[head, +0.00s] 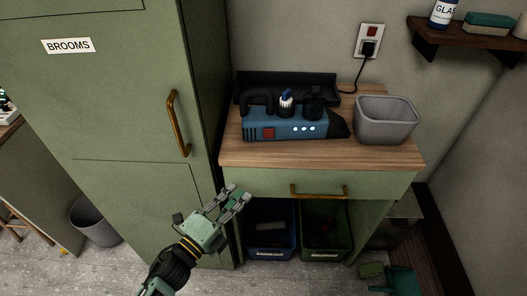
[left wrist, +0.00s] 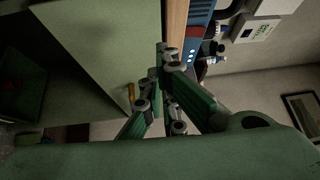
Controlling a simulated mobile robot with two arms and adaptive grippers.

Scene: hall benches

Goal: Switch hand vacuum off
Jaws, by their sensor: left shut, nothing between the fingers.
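The hand vacuum (head: 297,126) is blue and black and lies on the wooden top of the green cabinet. It has a dark red square button (head: 268,133) at its left end and several lit white lights (head: 304,129) on its side. In the left wrist view part of the vacuum (left wrist: 198,15) shows at the top, with its red button (left wrist: 194,33). My left gripper (head: 240,196) is shut and empty, in front of and below the counter's front left edge, apart from the vacuum. My right gripper is not in view.
A grey bin (head: 386,119) stands on the counter (head: 350,152), right of the vacuum. A black tray (head: 287,84) is behind it. A wall socket (head: 369,42) holds a plug and cord. A tall green broom cabinet (head: 125,100) is at left. Crates (head: 326,230) sit below the drawer.

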